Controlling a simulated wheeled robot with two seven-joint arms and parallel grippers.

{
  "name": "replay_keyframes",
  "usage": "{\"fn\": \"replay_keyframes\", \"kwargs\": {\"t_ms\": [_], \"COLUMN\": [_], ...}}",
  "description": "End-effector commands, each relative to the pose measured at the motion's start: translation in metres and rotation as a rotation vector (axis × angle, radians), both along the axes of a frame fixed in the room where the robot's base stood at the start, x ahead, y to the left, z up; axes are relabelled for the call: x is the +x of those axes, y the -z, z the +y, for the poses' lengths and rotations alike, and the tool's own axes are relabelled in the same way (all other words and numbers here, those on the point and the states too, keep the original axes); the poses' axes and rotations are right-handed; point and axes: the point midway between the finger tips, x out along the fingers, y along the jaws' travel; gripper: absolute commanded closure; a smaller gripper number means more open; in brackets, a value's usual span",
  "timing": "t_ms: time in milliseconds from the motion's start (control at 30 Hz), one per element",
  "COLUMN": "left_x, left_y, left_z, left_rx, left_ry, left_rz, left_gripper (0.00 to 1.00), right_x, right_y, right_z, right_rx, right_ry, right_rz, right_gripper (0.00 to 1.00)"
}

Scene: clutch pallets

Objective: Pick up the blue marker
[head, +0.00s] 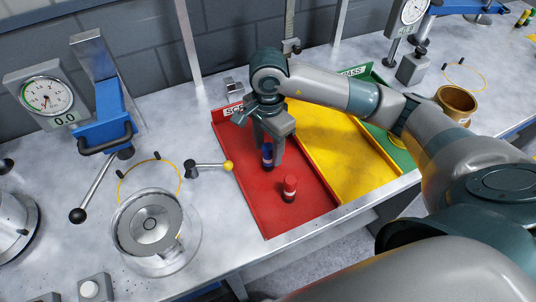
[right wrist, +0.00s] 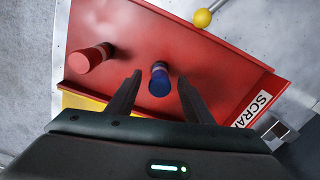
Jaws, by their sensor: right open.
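In the right wrist view the blue marker (right wrist: 159,80) lies between the two fingers of my right gripper (right wrist: 158,84), with space on both sides. My right gripper (head: 272,158) is open above and around the marker in the head view, reaching down from the right arm. It partly covers the marker there. My left gripper is not in view.
A red marker (head: 289,188) stands in the same tray, close to the right gripper. A yellow tray (head: 345,150) and a green tray (head: 402,155) adjoin on the right. A yellow-knobbed lever (head: 228,166) is left of the red tray. A brass cup (head: 455,103) stands at the right.

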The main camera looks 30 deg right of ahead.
Motion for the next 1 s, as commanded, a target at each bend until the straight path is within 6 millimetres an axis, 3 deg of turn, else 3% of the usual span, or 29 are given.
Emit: {"fn": "replay_keyframes", "kwargs": {"t_ms": [200,400,900,1000], "left_x": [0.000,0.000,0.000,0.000], "left_y": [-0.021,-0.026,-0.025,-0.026], "left_z": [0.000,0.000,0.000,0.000], "left_rx": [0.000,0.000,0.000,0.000], "left_ry": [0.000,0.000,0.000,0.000], "left_rz": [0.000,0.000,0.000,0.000], "left_gripper": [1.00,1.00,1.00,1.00], "right_x": [-0.002,0.000,0.000,0.000], "right_y": [0.020,0.039,0.042,0.042], "right_z": [-0.001,-0.001,-0.001,-0.001], "right_rx": [0.000,0.000,0.000,0.000], "right_ry": [0.000,-0.001,-0.001,-0.001], "right_rz": [0.006,0.002,0.000,0.000], "right_gripper": [0.54,0.54,0.54,0.75]}}
